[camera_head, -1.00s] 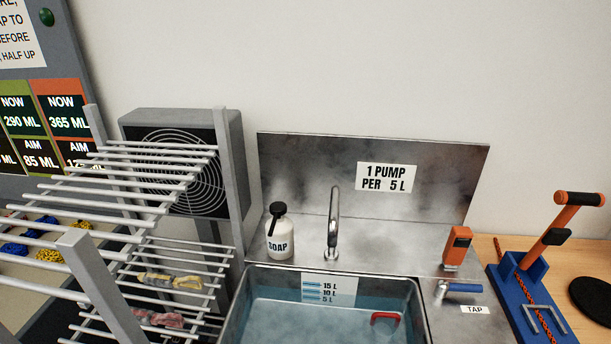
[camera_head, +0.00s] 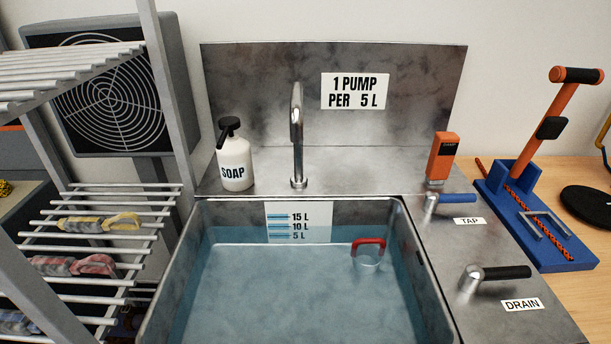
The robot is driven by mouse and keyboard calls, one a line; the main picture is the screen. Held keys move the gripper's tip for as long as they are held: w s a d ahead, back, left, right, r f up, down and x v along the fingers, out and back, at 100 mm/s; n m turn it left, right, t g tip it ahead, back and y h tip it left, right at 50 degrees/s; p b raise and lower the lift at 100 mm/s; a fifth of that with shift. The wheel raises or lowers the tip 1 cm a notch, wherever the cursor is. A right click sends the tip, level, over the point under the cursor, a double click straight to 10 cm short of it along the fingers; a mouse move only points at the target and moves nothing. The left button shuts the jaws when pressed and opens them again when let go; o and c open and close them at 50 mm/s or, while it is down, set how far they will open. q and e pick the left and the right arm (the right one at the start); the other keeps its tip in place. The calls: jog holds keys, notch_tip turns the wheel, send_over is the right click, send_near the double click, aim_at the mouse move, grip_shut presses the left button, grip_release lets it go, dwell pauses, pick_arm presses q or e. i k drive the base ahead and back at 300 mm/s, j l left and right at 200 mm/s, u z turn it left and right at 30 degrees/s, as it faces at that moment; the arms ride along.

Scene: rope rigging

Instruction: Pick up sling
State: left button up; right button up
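No gripper of mine is in view. Folded bundles that look like slings lie on the rack at left. A yellow and grey bundle (camera_head: 100,223) lies on one shelf. I cannot tell which one the task's sling is.
A sink (camera_head: 300,300) holds water, with a red-handled item (camera_head: 369,243) in it. A soap bottle (camera_head: 235,163), faucet (camera_head: 297,135), tap lever (camera_head: 447,199) and drain lever (camera_head: 500,272) surround it. A blue-based orange lever tool (camera_head: 535,215) stands right. A fan (camera_head: 105,90) is behind the rack (camera_head: 165,90).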

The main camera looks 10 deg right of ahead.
aim_at(13, 322)
jog(key=u, duration=1.5)
jog(key=z, duration=1.65)
jog(key=u, duration=1.65)
jog(key=k+j+z, duration=0.1)
jog(key=j+z, duration=0.2)
jog(key=k+j+z, duration=0.1)
jog(key=j+z, duration=0.15)
jog(key=j, duration=0.15)
jog(key=k+j+z, duration=0.15)
jog(key=j+z, duration=0.15)
